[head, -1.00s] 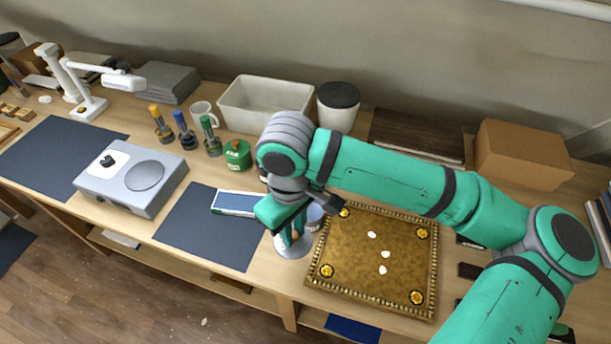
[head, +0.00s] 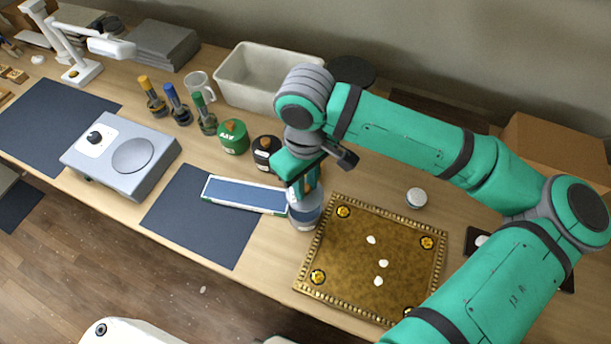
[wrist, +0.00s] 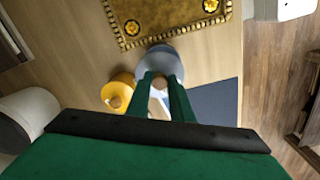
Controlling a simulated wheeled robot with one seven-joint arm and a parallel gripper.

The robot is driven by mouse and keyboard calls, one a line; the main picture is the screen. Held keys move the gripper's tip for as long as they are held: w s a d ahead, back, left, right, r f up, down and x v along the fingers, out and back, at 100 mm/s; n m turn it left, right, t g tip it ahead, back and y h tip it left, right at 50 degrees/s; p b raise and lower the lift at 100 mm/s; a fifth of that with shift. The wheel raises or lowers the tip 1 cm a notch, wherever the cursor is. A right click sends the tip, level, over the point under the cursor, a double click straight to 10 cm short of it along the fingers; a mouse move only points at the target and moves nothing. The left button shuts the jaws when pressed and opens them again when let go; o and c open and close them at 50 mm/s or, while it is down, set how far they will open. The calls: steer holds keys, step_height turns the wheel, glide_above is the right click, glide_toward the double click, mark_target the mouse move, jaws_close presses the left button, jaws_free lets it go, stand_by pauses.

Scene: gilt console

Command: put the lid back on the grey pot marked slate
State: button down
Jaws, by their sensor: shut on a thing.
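The grey pot (head: 306,218) stands on the bench just left of the gilt panel, with a pale label on its front. My gripper (head: 302,192) is directly above it, pointing down. In the wrist view, my gripper (wrist: 160,88) is shut on the wooden knob (wrist: 160,82) of the lid. A round blue-grey shape (wrist: 168,58) shows beyond the fingers. My fingers and the low resolution hide where lid and pot meet, so I cannot tell whether the lid rests on the rim.
A yellow pot (wrist: 119,92) with a wooden knob stands close beside the grey one. The green pot (head: 233,137) and black pot (head: 266,153) stand behind. The gilt panel (head: 372,260) lies to the right, a blue-and-white box (head: 245,195) to the left. A white bin (head: 262,78) is farther back.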

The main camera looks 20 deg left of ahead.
steer(key=shift+s+f, duration=0.25)
steer(key=shift+f, duration=0.15)
steer(key=shift+s+d+f, duration=0.15)
steer(key=shift+d+f, duration=0.05)
steer(key=shift+f, duration=0.55)
steer(key=shift+a+f, duration=0.1)
steer(key=shift+f, duration=1.25)
steer(key=shift+f, duration=0.15)
stand_by(0.4)
steer(key=c, duration=1)
jaws_free()
steer(key=shift+r, duration=3.5)
